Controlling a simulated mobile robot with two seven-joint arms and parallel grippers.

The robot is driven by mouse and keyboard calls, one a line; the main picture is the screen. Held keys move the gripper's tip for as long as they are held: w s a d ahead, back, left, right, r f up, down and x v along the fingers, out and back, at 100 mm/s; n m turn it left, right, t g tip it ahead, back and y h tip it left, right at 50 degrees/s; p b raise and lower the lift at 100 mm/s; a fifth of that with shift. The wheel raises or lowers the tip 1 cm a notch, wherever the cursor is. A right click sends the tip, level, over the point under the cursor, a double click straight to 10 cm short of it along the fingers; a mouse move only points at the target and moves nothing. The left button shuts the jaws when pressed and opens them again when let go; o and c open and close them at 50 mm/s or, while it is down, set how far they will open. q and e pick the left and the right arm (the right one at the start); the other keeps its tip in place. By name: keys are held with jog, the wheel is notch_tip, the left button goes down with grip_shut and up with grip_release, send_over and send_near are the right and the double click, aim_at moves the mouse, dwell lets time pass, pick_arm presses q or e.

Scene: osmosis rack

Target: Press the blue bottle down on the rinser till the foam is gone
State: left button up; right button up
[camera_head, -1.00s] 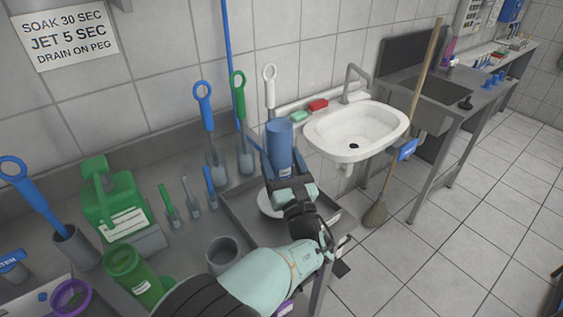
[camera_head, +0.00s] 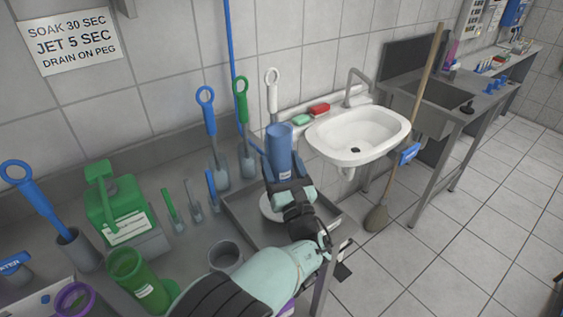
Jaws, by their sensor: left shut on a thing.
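The blue bottle (camera_head: 279,143) stands roughly upright, bottom end up, above the rinser (camera_head: 270,206), a pale round disc in a shallow grey tray. My left gripper (camera_head: 283,172) is shut on the blue bottle; the arm comes in from the bottom. The gripper hides the bottle's lower end, so I cannot tell whether it touches the rinser. No foam can be made out from here. My right gripper is not in view.
A green jug (camera_head: 118,206), a green cup (camera_head: 136,277) and a grey cup (camera_head: 226,256) stand left of the tray. Brushes with blue, green and white handles stand behind it. A white sink (camera_head: 358,133) and a broom (camera_head: 412,130) are to the right.

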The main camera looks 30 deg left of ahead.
aim_at(281, 178)
pick_arm(q)
jog(key=shift+f, duration=0.2)
jog(key=shift+f, duration=0.7)
jog(key=shift+f, duration=0.2)
jog(key=shift+f+b, duration=0.3)
jog(key=shift+f, duration=0.1)
jog(key=shift+f+p, duration=0.4)
jog(key=shift+f, duration=0.3)
dwell(5.8)
